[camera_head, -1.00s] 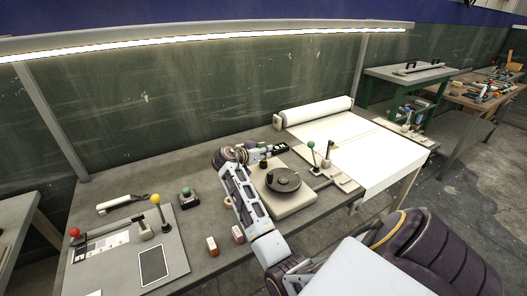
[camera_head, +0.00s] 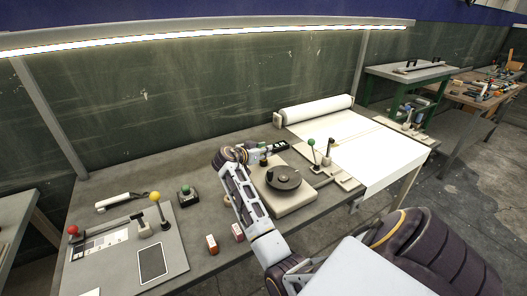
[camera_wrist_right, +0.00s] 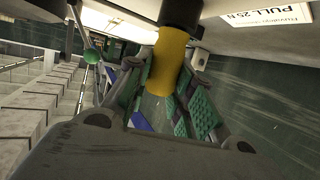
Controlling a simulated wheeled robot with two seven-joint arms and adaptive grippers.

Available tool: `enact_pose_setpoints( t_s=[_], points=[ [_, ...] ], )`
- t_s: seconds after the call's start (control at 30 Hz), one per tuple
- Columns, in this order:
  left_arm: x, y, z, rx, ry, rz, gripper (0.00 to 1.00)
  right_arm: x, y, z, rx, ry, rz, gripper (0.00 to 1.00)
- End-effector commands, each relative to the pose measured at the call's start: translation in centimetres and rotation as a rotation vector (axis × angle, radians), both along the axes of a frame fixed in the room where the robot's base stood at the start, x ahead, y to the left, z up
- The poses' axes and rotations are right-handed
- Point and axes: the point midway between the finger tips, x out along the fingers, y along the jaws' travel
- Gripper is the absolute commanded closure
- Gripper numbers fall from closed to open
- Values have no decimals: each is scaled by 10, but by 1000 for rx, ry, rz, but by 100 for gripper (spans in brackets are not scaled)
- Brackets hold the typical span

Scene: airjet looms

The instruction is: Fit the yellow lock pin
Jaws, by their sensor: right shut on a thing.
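The yellow lock pin (camera_wrist_right: 168,62), a yellow cylinder with a black upper part, is between the green-padded fingers of my right gripper (camera_wrist_right: 166,82) in the right wrist view. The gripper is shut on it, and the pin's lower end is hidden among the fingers. In the head view my right gripper (camera_head: 266,149) is at the back left corner of a beige base (camera_head: 294,203) carrying a dark round disc (camera_head: 284,177). The pin is too small there to tell whether it touches the base. My left gripper is out of view.
A green-knobbed lever (camera_head: 312,144) and a white roll (camera_head: 316,109) with its sheet are to the right. A panel with a yellow-knobbed lever (camera_head: 155,197) and a red knob (camera_head: 73,230) is at left. Two small red-and-white boxes (camera_head: 212,245) (camera_head: 238,233) are near the front edge.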

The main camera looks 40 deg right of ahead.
Motion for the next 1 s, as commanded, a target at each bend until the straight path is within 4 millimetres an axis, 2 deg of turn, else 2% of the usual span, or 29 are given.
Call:
enact_pose_setpoints(
  t_s=[0.2, 0.23, 0.43, 0.67, 0.77, 1.0],
  points=[
    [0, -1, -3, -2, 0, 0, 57, 0, 0, -3, 0, 0, 0, 100],
    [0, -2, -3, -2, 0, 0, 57, 0, 0, -3, 0, 0, 0, 76],
    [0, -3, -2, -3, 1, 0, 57, 0, 0, -3, 0, 0, 0, 52],
    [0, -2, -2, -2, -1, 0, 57, 0, 0, -3, 0, 0, 0, 52],
    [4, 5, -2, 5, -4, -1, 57, 0, 0, -3, 0, 0, 0, 52],
    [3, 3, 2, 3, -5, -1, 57, 0, 0, 3, 0, 0, 0, 52]
  ],
)
